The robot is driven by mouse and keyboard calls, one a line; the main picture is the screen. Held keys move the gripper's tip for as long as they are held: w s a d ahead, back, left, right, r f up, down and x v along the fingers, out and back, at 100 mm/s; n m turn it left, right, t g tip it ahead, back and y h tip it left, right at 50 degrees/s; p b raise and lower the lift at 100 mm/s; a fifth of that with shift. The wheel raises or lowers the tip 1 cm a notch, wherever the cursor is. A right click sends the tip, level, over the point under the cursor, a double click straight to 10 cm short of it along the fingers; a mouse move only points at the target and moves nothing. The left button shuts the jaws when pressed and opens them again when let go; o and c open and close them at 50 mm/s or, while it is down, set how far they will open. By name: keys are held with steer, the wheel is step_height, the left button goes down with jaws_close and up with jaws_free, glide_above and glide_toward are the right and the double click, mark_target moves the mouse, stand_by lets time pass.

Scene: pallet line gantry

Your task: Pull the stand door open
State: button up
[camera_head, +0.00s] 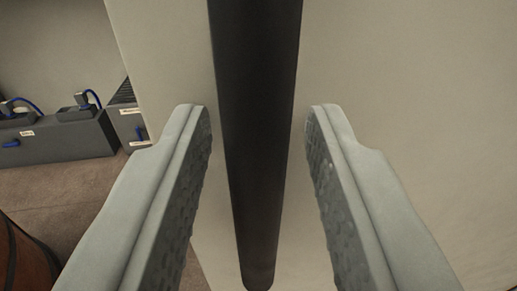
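A dark vertical bar handle (258,120) runs down the middle of the view and ends near the bottom edge. Behind it is a pale beige door panel (410,100), which fills most of the right side. My gripper (257,108) is open, with one grey finger on each side of the handle. A gap shows between the handle and each finger, so neither finger touches it. The door's left edge shows at the upper left. Whether the door stands ajar cannot be told.
Dark grey boxes (60,142) with blue cables and small white labels stand at the left in the background. Brown floor (70,195) shows below them. A reddish-brown rounded object (22,258) is at the lower left corner.

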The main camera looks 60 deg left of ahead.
steer(key=v, duration=1.7)
steer(key=shift+d, duration=0.15)
steer(key=shift+s+f, duration=0.1)
steer(key=shift+s, duration=0.1)
